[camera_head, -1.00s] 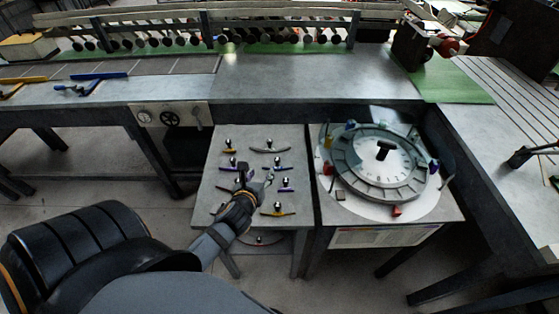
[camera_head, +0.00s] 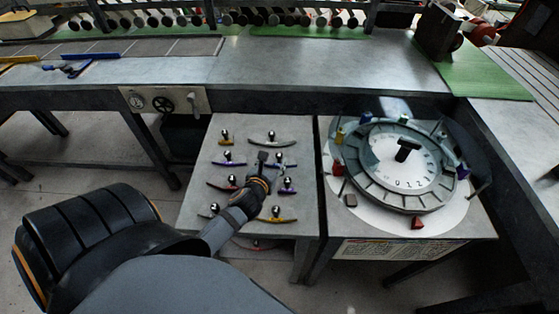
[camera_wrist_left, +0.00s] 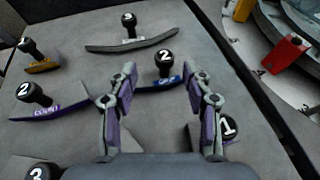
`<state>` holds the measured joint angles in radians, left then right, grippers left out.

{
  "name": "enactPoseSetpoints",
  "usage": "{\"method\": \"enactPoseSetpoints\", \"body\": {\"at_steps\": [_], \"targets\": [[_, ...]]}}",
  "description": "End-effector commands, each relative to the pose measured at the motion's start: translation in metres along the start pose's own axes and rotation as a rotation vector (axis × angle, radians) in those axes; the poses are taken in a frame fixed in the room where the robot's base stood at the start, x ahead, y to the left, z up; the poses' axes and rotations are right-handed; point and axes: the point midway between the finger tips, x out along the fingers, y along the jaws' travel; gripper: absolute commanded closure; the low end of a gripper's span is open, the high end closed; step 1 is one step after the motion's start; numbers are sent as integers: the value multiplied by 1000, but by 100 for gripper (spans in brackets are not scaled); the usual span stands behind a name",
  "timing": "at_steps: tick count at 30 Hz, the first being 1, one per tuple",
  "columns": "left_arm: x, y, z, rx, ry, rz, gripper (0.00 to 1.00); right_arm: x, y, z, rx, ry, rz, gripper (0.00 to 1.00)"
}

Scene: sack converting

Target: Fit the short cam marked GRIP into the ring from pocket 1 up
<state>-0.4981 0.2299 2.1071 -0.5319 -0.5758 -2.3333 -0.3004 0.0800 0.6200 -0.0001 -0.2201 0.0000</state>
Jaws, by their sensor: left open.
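My left gripper (camera_wrist_left: 160,80) is open and empty, pointing down over the grey cam table (camera_head: 295,225). Between and just beyond its fingertips in the left wrist view lies a short blue cam (camera_wrist_left: 158,88) with a black knob marked 2. Its white lettering begins with GR and the rest is hard to read. In the head view the left gripper (camera_head: 265,165) partly covers that spot. The ring (camera_head: 350,170) stands on the right-hand table around a pale numbered dial (camera_head: 420,172) with a black handle in its middle. My right gripper is out of view.
Around the gripper lie a purple cam with knob 2 (camera_wrist_left: 50,110), a long grey cam (camera_wrist_left: 130,42), a yellow cam (camera_wrist_left: 42,66) and a knob marked 1 (camera_wrist_left: 227,126). Coloured blocks, such as a red one (camera_head: 418,222), stand around the ring. A gap separates the tables.

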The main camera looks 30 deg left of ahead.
Motion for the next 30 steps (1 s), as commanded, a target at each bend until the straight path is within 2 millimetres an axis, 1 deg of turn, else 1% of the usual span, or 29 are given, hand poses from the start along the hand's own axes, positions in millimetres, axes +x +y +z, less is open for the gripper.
{"method": "enactPoseSetpoints", "body": {"at_steps": [2,7,9,11,14,19,30], "targets": [[3,-1,1,-1,-1,0,50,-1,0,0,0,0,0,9],[30,-6,8,-5,-2,0,50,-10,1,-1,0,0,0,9],[41,-6,5,-2,0,0,50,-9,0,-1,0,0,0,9],[48,-6,5,-1,0,0,50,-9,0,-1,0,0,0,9],[52,-6,4,-1,1,-1,50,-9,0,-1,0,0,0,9],[52,-6,4,-1,1,-1,50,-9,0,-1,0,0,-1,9],[51,-6,4,-1,1,-1,100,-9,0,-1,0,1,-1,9]]}}
